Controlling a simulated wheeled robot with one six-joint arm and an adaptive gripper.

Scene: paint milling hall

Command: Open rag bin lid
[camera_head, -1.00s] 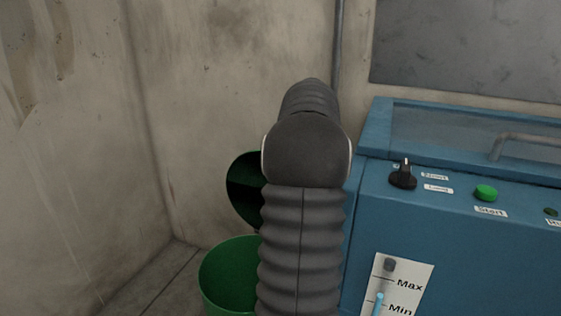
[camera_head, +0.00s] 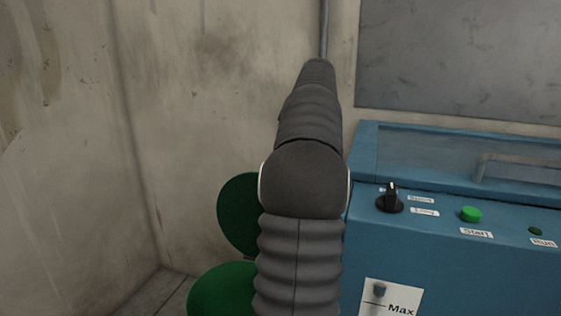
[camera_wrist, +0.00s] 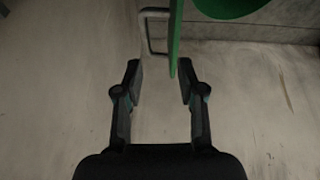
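The rag bin (camera_head: 218,291) is green and stands on the floor left of the blue machine, partly behind my arm. Its round green lid (camera_head: 238,214) stands raised up behind the bin opening, partly hidden by my arm. In the wrist view the lid (camera_wrist: 175,38) shows nearly edge-on, with a grey bar handle (camera_wrist: 146,32) on its left side. The bin (camera_wrist: 226,6) shows at the top right there. My gripper (camera_wrist: 160,76) is open, with no object clasped. The lid's lower edge shows close to the right fingertip; I cannot tell whether they touch. The head view hides my gripper.
The blue machine (camera_head: 440,270), with a black knob (camera_head: 390,198) and green start button (camera_head: 470,214), stands close on the right of my arm. Bare walls (camera_head: 215,90) stand behind and to the left. A little floor (camera_head: 160,292) shows left of the bin.

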